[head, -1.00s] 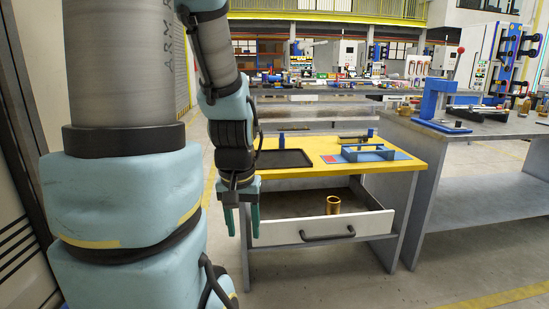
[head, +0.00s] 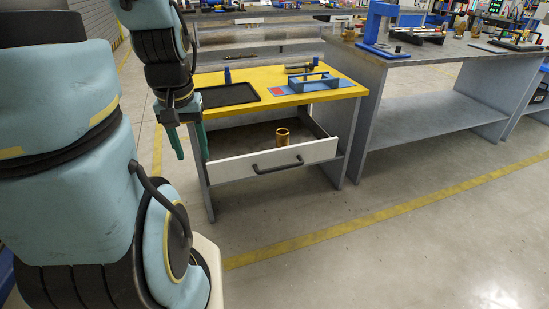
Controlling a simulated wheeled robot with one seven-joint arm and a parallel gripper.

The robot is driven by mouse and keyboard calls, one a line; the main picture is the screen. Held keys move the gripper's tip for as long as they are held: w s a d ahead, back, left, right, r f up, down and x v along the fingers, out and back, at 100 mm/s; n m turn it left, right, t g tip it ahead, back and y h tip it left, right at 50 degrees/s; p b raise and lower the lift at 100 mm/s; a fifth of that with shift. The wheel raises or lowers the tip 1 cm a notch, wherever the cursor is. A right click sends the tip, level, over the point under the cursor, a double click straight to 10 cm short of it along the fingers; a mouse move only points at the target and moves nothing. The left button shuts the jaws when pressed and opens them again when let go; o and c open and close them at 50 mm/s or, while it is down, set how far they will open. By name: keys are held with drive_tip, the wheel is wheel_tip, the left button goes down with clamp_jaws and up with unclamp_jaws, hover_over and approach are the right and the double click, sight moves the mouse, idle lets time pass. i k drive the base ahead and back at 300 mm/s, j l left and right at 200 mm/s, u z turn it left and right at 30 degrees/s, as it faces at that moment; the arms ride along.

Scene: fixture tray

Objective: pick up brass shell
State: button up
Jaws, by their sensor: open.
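The brass shell (head: 282,138) is a small golden cylinder standing upright in the open drawer (head: 232,168) under the yellow-topped table. Its lower end is partly hidden behind the drawer's white front. My gripper (head: 191,150) points down at the left end of the drawer, left of the brass shell and apart from it. Its two green fingers are spread, with nothing between them.
The yellow tabletop (head: 262,77) holds a black tray (head: 228,95), a blue fixture (head: 300,83) and a small blue cylinder (head: 228,76). A grey workbench (head: 440,58) with a blue press (head: 378,27) stands to the right. The floor in front is clear.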

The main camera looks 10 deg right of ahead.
sight(282, 138)
drive_tip(key=i+l+u, duration=0.35)
drive_tip(key=l, duration=0.3)
drive_tip(key=l+u, duration=0.35)
drive_tip(key=l, duration=0.3)
drive_tip(key=i+l+u, duration=0.1)
drive_tip(key=l+u, duration=0.3)
drive_tip(key=l, duration=0.35)
